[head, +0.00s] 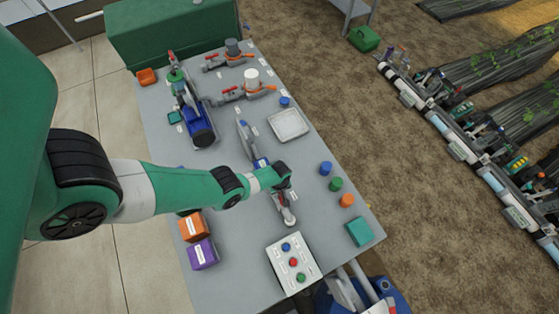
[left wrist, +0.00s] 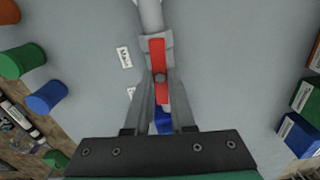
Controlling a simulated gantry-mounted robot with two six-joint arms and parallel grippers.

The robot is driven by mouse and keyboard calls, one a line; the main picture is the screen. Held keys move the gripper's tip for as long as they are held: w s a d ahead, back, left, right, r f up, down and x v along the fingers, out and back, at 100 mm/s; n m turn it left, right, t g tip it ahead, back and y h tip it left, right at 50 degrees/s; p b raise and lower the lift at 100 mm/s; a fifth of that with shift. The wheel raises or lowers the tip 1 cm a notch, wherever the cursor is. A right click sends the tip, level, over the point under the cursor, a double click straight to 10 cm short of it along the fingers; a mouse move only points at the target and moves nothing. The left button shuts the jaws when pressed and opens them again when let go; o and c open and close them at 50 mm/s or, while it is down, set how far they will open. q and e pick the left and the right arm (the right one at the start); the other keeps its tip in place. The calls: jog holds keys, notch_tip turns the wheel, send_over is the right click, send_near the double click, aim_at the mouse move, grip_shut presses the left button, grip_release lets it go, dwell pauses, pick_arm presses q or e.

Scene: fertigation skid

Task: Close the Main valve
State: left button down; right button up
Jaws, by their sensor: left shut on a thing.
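A red lever (left wrist: 158,56) sits on a grey pipe valve (left wrist: 152,42) in the left wrist view. The lever lies roughly in line with the pipe. My left gripper (left wrist: 161,80) has a finger on each side of the lever and is shut on it. In the head view my left gripper (head: 284,188) is over the pipe near the right part of the bench and hides most of this valve. The pipe's grey end (head: 290,219) shows below it. My right gripper is not in view.
Other red-handled valves (head: 268,88) stand at the back of the bench. A white tray (head: 289,124), blue, green and orange caps (head: 336,184), a button panel (head: 292,262) and orange and purple boxes (head: 202,253) surround the arm. A blue pump (head: 203,133) stands at the left.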

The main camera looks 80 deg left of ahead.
pick_arm(q)
jog(key=m, duration=0.8)
jog(key=shift+m, duration=0.3)
jog(key=m, duration=0.4)
jog(key=shift+m, duration=2.1)
jog(key=c, duration=0.8)
grip_release()
jog(key=shift+o, duration=0.2)
